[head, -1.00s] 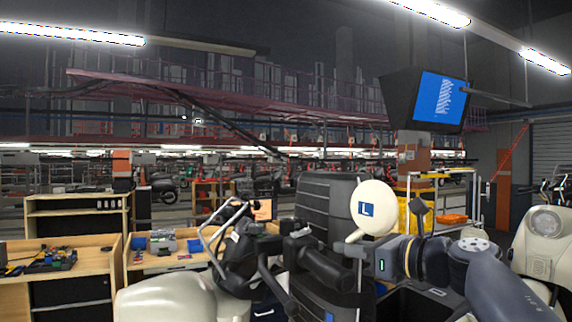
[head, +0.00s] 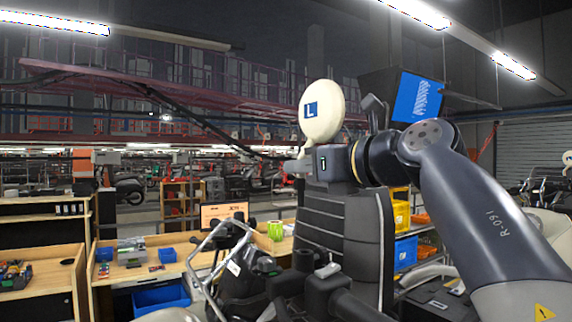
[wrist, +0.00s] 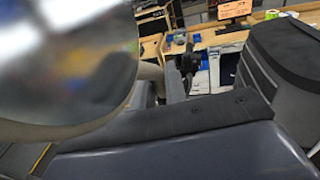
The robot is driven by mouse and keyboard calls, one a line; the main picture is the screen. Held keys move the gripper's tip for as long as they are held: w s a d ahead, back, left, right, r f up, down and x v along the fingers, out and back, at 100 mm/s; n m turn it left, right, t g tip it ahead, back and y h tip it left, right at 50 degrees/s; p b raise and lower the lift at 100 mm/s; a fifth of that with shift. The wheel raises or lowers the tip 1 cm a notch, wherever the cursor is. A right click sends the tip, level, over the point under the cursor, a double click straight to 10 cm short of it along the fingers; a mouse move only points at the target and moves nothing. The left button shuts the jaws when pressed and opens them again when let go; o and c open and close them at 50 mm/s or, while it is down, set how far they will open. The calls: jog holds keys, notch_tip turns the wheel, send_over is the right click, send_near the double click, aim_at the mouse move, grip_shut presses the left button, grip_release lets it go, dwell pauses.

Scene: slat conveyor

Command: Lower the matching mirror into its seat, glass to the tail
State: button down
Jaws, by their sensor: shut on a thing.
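A round cream mirror (head: 322,111) with a blue "L" label on its back is held up high in the head view. Its cream back faces the head camera. My gripper (head: 301,165) is shut on the mirror's stem, at the mirror's lower left. In the wrist view the mirror's shiny glass (wrist: 75,60) fills the upper left, blurred. The dark scooter handlebar (head: 322,285) is below and apart from the mirror, with a silver tubular frame (head: 213,245) beside it. I cannot make out the mirror's seat clearly.
A tall black ribbed shape (head: 342,235) stands behind the handlebar, below the mirror. A wooden bench (head: 130,274) with bins is at left. Yellow (head: 401,217) and blue (head: 405,252) bins are at right. A hanging monitor (head: 416,98) is behind my arm. The air left of the mirror is clear.

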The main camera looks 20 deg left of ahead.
aim_at(303, 206)
jog(key=shift+s+d+f, duration=0.1)
jog(key=shift+d+f, duration=0.15)
jog(key=shift+f, duration=0.05)
notch_tip(303, 206, down, 2)
jog(key=shift+a+f, duration=0.1)
jog(key=shift+f, duration=0.15)
jog(key=shift+f+b, duration=0.8)
jog(key=shift+f, duration=0.95)
jog(key=shift+s+d+p, duration=0.1)
jog(key=shift+d+p, duration=0.15)
jog(key=shift+p, duration=0.05)
jog(key=shift+f, duration=0.15)
jog(key=shift+f, duration=0.2)
jog(key=shift+f, duration=0.2)
